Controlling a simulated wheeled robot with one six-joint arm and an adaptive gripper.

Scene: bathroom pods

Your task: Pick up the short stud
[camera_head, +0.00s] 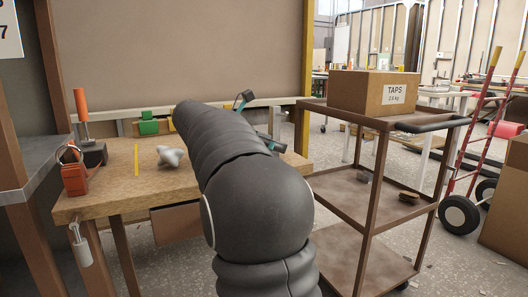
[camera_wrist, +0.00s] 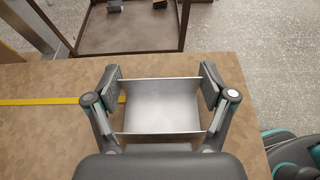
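The short stud (camera_wrist: 162,108) is a silver metal channel. In the wrist view it lies between the two fingers of my gripper (camera_wrist: 160,88), over the workbench top (camera_wrist: 60,135). Its raised flanges run across from finger to finger. The fingers are spread wide, one at each end of the stud, with the pads very close to the flange ends. I cannot tell whether they touch. In the head view my dark arm hides the stud, and only parts of my gripper's teal and black fingers show past the arm.
On the bench are an orange-handled tool (camera_head: 82,105), an orange item (camera_head: 74,172), a pale lobed piece (camera_head: 170,157), green blocks (camera_head: 149,124) and a yellow strip (camera_head: 137,160).

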